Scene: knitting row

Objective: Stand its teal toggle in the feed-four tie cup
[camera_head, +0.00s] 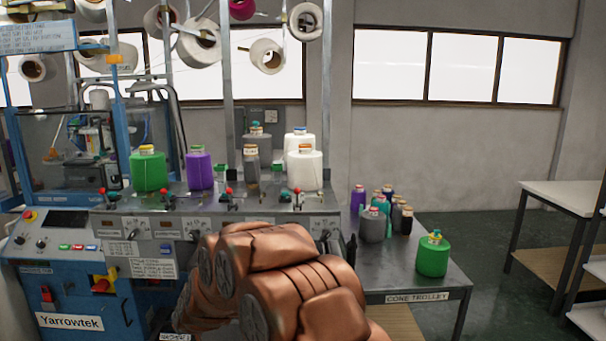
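Small teal pieces show in several places. One sits on top of the green cone (433,257) on the trolley, a teal toggle-like piece (437,233) by its yellow top. Another teal piece (285,196) is at the machine's front edge, and one (257,124) tops a rear cone. Which is the task's toggle I cannot tell. Small clear cup-like vessels (220,174) stand between the cones on the machine top; a feed-four tie cup cannot be picked out. My copper arm fills the lower middle and hides part of the machine front. My gripper is not visible.
A white-topped table (565,196) stands right, beyond open floor.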

